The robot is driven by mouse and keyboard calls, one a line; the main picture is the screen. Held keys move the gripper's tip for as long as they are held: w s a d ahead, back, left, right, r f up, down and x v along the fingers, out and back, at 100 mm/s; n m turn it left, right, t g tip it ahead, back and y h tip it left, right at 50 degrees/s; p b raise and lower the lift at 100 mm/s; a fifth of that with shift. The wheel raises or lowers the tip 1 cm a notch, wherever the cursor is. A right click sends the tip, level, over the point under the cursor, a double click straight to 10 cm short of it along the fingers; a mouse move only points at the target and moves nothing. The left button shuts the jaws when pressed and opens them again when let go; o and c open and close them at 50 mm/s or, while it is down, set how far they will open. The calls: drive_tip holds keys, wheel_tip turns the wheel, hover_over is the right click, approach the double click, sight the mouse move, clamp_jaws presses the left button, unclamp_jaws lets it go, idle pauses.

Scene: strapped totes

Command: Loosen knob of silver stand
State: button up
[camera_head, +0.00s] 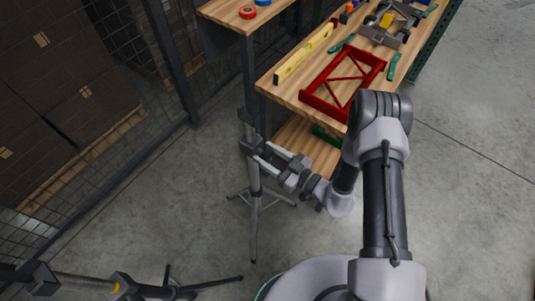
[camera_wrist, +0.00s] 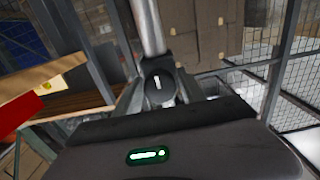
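The silver stand (camera_head: 254,215) is upright on the floor on splayed tripod legs, left of the workbench. My gripper (camera_head: 259,154) reaches its dark collar from the right, with two pale fingers apart on either side. In the wrist view the stand's silver tube (camera_wrist: 149,28) rises above a round black knob (camera_wrist: 157,92) with a white mark, which stands upright. The dark fingers of my gripper (camera_wrist: 158,88) flank the knob and seem to press its sides, with no clear gap. In the head view the knob is hidden among the collar and fingers.
A wooden workbench (camera_head: 287,93) close by holds a red frame (camera_head: 306,98), a yellow level (camera_head: 305,53) and tools. A second, dark stand (camera_head: 172,291) lies in the lower left. A mesh fence (camera_head: 112,139) stands left. Floor between fence and silver stand is clear.

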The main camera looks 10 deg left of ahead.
clamp_jaws()
